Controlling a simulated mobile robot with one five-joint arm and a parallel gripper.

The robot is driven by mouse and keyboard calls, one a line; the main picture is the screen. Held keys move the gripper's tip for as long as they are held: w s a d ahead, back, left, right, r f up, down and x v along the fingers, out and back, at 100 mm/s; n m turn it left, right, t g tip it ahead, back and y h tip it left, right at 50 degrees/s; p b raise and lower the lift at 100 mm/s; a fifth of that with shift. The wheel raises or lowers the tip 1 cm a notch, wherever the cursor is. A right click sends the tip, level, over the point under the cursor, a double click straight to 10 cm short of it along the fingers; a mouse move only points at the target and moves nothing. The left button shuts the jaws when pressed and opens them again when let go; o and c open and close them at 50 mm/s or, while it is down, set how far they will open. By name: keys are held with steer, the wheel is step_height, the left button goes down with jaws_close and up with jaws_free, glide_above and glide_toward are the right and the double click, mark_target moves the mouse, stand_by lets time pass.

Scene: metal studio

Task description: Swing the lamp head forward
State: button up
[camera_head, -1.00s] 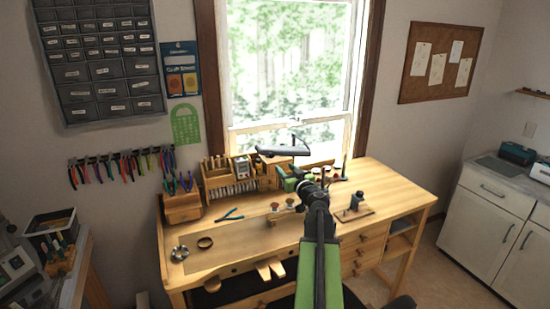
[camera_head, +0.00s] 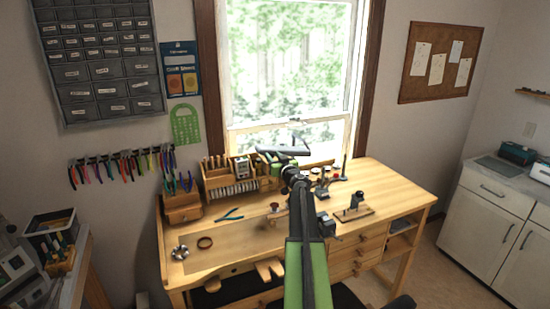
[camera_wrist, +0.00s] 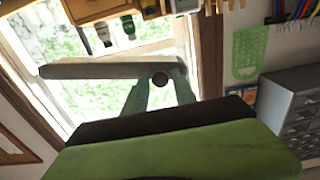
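The lamp head (camera_head: 285,150) is a flat grey bar in front of the window, above the back of the workbench. In the wrist view the lamp head (camera_wrist: 100,68) lies across the picture, with a dark round knob (camera_wrist: 160,78) near one end. My gripper (camera_head: 266,156) is at the lamp head's left part in the head view, small and partly hidden by my arm. In the wrist view my gripper (camera_wrist: 162,88) shows two green fingers spread apart, with the knob appearing between their tips. I cannot tell whether they touch the lamp.
The wooden workbench (camera_head: 395,185) carries a tool rack (camera_head: 218,178), pliers (camera_head: 230,215), a copper ring (camera_head: 205,243) and a small stand (camera_head: 356,205). The window (camera_head: 290,65) is close behind the lamp. My arm crosses the bench's middle.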

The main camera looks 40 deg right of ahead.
jaws_close()
stand_by(1.0)
